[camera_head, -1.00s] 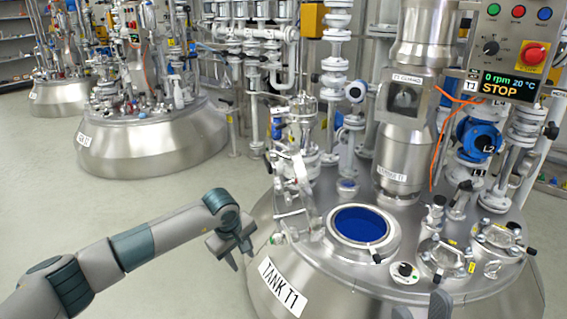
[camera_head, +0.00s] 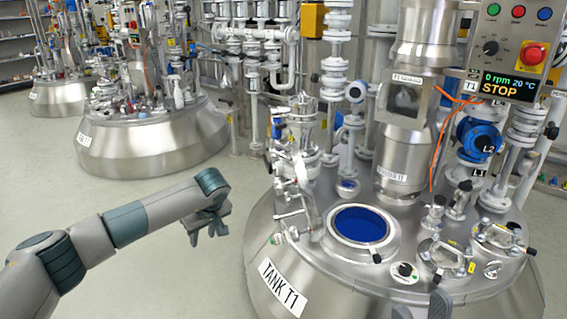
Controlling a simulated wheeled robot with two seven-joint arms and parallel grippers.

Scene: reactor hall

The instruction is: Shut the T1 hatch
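Tank T1 (camera_head: 262,240) is a steel vessel with a "TANK T1" label. Its round hatch opening (camera_head: 362,226) is uncovered, with blue showing inside the steel rim. Upright metal parts (camera_head: 298,190) stand at the left side of the opening; they seem to include the raised hatch lid, seen nearly edge-on, but I cannot make out its outline. My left gripper (camera_head: 207,231) points down to the left of the tank, apart from it, with its fingers spread and nothing between them.
A control panel (camera_head: 510,50) reading "0 rpm 20 °C STOP" hangs at the upper right. A steel column (camera_head: 402,150) rises behind the opening. Clamped ports (camera_head: 440,258) crowd the right of the tank top. Another tank (camera_head: 150,150) stands back left. Floor (camera_head: 150,265) left of Tank T1 is clear.

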